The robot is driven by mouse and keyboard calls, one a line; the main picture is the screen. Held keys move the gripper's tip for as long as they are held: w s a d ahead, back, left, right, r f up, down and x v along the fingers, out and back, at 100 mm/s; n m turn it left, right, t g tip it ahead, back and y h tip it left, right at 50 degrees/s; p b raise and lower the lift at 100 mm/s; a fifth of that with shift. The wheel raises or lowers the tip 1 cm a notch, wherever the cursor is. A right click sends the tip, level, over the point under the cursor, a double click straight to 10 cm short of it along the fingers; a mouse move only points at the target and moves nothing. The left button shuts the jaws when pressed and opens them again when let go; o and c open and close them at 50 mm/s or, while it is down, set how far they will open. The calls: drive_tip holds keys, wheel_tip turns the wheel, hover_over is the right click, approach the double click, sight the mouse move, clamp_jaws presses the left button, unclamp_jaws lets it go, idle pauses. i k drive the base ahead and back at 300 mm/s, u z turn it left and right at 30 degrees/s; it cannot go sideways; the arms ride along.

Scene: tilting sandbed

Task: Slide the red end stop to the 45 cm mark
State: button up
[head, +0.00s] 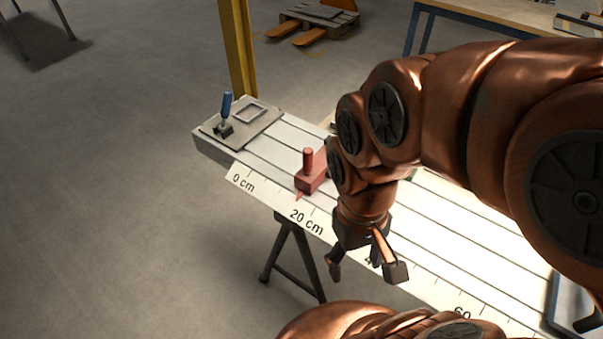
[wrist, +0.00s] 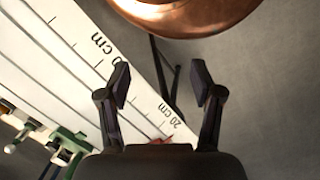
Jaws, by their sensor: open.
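The red end stop (head: 312,182) sits on the grooved bed, its upright knob on top and its pointer at the scale edge a little on the 0 cm side of the 20 cm label. In the wrist view only a small red tip (wrist: 160,140) shows above my gripper body. The white scale strip (head: 272,200) runs along the bed's near edge; its 40 cm label is partly hidden by my gripper. My gripper (head: 366,272) is open and empty, over the scale strip near 40 cm, to the right of the stop. Its two fingers stand apart in the wrist view (wrist: 160,82).
A grey end plate with a blue-handled clamp (head: 225,113) is at the bed's left end. A dark block (head: 572,305) stands at the right end. A yellow post (head: 238,48) rises behind the bed. Green clamp-like parts (wrist: 70,145) show in the wrist view.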

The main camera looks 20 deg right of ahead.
sight(314, 171)
drive_tip(key=u, duration=0.55)
drive_tip(key=k, duration=1.3)
drive_tip(key=u, duration=1.2)
drive_tip(key=i, duration=1.3)
drive_tip(key=z, duration=0.7)
